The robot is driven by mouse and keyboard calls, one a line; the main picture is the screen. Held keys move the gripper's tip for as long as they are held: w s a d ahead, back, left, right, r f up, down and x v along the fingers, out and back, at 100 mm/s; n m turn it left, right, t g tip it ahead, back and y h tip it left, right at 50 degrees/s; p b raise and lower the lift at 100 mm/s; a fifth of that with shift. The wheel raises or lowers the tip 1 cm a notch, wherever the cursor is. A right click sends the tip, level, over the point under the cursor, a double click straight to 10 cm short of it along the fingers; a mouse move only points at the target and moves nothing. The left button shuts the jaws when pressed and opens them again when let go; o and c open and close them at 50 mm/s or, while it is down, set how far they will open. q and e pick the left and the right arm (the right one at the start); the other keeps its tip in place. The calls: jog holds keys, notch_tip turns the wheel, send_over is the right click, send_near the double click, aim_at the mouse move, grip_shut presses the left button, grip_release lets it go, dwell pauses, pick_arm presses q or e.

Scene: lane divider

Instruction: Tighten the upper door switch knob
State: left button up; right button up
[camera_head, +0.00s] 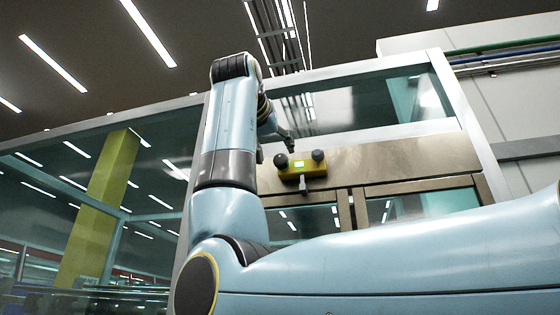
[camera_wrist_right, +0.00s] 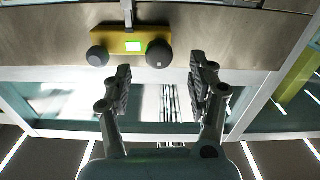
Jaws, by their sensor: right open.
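A yellow switch box (camera_head: 303,171) with a lit green panel is fixed to the brownish metal beam above the doors. It carries two dark round knobs side by side, a left knob (camera_head: 281,160) and a right knob (camera_head: 318,155). My right gripper (camera_head: 289,142) is just above the left knob, partly hidden by my arm. In the right wrist view the box (camera_wrist_right: 132,43) appears upside down. My right gripper (camera_wrist_right: 161,76) is open and empty there, with one knob (camera_wrist_right: 159,54) ahead between its fingers, apparently untouched. The other knob (camera_wrist_right: 97,56) lies outside the fingers. My left gripper is not in view.
A grey lever (camera_head: 303,185) hangs below the box. The metal beam (camera_head: 400,158) spans the door frame, with glass panels above and below it. A yellow column (camera_head: 98,215) stands behind glass at left. My right arm covers much of the lower picture.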

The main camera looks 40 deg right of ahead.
aim_at(280, 160)
jog(key=p+x, duration=0.2)
jog(key=x, duration=0.3)
jog(key=shift+s+d+r, duration=0.1)
jog(key=shift+r, duration=0.05)
jog(key=shift+w+d, duration=0.45)
jog(key=shift+w, duration=0.1)
jog(key=shift+f, duration=0.2)
jog(key=c, duration=1.2)
jog(key=shift+m, duration=0.3)
